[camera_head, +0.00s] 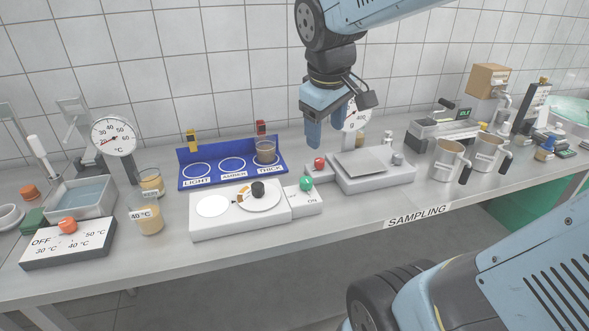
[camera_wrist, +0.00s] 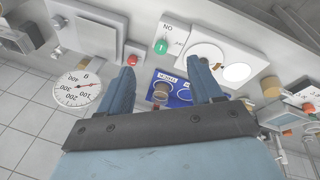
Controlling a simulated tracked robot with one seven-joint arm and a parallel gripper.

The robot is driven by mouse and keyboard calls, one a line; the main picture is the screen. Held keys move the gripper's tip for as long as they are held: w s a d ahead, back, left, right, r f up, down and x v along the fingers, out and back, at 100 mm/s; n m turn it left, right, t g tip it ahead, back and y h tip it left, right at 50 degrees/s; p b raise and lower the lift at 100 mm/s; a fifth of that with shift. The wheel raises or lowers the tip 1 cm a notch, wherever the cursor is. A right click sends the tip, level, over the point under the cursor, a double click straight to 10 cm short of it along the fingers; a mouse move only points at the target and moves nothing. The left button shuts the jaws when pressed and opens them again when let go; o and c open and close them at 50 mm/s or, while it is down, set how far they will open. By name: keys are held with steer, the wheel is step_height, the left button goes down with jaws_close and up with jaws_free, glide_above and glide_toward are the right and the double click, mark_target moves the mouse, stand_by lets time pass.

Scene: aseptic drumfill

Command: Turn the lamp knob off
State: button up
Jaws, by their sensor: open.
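The lamp knob is a green knob (camera_head: 306,183) on the right end panel of a white light box (camera_head: 240,223), with small OFF and ON lettering in front of it. In the wrist view the green knob (camera_wrist: 161,46) shows beyond and between my fingertips, with a pale mark on its face; which label it points to I cannot tell. My gripper (camera_head: 322,135) is open and empty, pointing down above the back of the bench, up and behind the knob. Its two spread fingers show in the wrist view (camera_wrist: 164,68). Nothing touches the knob.
A blue rack (camera_head: 215,178) with a jar in its THICK ring stands behind the light box. A plate (camera_head: 262,203) with a dark piece lies on the box. A scale (camera_head: 375,168) with a red knob (camera_head: 320,163) is close on the right. A dial gauge stands behind my gripper.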

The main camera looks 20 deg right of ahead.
steer(key=w+a+f+n+g+h, duration=0.2)
steer(key=w+f+n, duration=0.2)
steer(key=w+n, duration=0.25)
steer(key=n+g+h, duration=0.1)
steer(key=n+g, duration=0.1)
steer(key=n, duration=0.3)
glide_toward(306, 179)
steer(key=x, duration=0.9)
steer(key=shift+s, duration=0.1)
steer(key=shift+a, duration=0.1)
steer(key=shift+r+m, duration=0.1)
steer(key=shift+m, duration=0.15)
steer(key=c, duration=1.1)
